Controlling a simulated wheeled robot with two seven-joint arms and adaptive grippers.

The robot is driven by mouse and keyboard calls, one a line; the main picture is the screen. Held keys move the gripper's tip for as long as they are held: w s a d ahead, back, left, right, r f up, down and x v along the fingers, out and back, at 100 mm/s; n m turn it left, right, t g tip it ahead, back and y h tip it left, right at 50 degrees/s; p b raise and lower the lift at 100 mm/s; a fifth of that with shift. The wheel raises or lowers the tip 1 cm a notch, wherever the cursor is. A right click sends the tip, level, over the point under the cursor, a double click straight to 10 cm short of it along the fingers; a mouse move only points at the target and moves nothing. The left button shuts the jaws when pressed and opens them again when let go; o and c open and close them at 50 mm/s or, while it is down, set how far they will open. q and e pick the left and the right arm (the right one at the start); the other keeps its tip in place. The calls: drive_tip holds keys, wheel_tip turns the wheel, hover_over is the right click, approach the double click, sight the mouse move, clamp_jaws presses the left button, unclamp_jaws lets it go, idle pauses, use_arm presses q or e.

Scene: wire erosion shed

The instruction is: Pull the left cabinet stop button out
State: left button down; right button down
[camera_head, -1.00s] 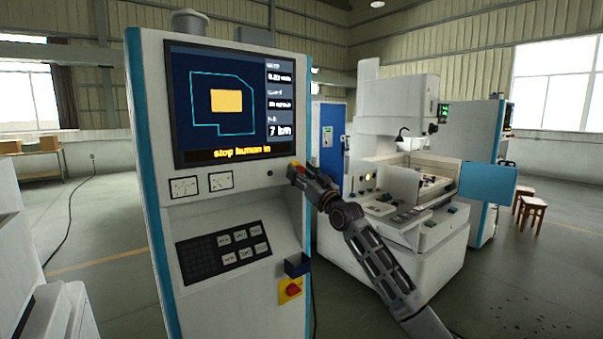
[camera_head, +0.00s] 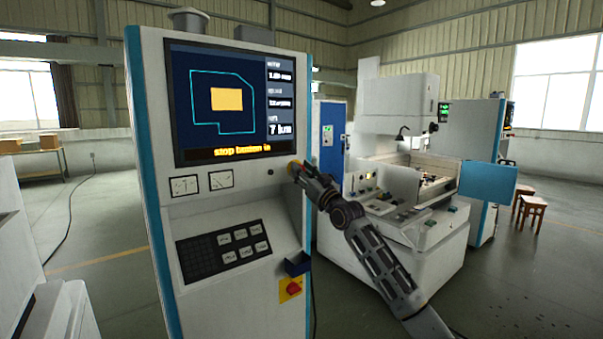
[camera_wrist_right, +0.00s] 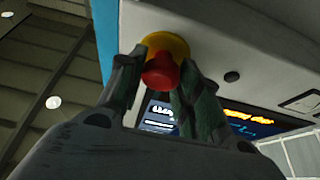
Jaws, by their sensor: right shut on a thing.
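The left cabinet (camera_head: 235,230) stands close in front, with a screen (camera_head: 228,103) whose bottom line reads "stop button in". Its stop button is a red mushroom head (camera_wrist_right: 161,72) on a yellow collar (camera_wrist_right: 168,44), seen in the right wrist view. In the head view the yellow collar (camera_head: 293,166) shows at the panel's right edge, and the red head is mostly hidden by my gripper. My right gripper (camera_head: 302,170) is at the button, with its fingers (camera_wrist_right: 158,85) on either side of the red head, shut on it. My left gripper is not in view.
A white machine (camera_head: 400,200) stands behind my right arm. Stools (camera_head: 531,211) stand at the right.

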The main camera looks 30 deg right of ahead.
drive_tip(key=shift+s+f, duration=0.1)
drive_tip(key=shift+s, duration=0.2)
drive_tip(key=c, duration=1.3)
unclamp_jaws()
drive_tip(key=o, duration=0.3)
drive_tip(key=shift+s, duration=0.3)
drive_tip(key=v, duration=1.1)
drive_tip(key=shift+s, duration=0.4)
drive_tip(key=shift+d, duration=0.15)
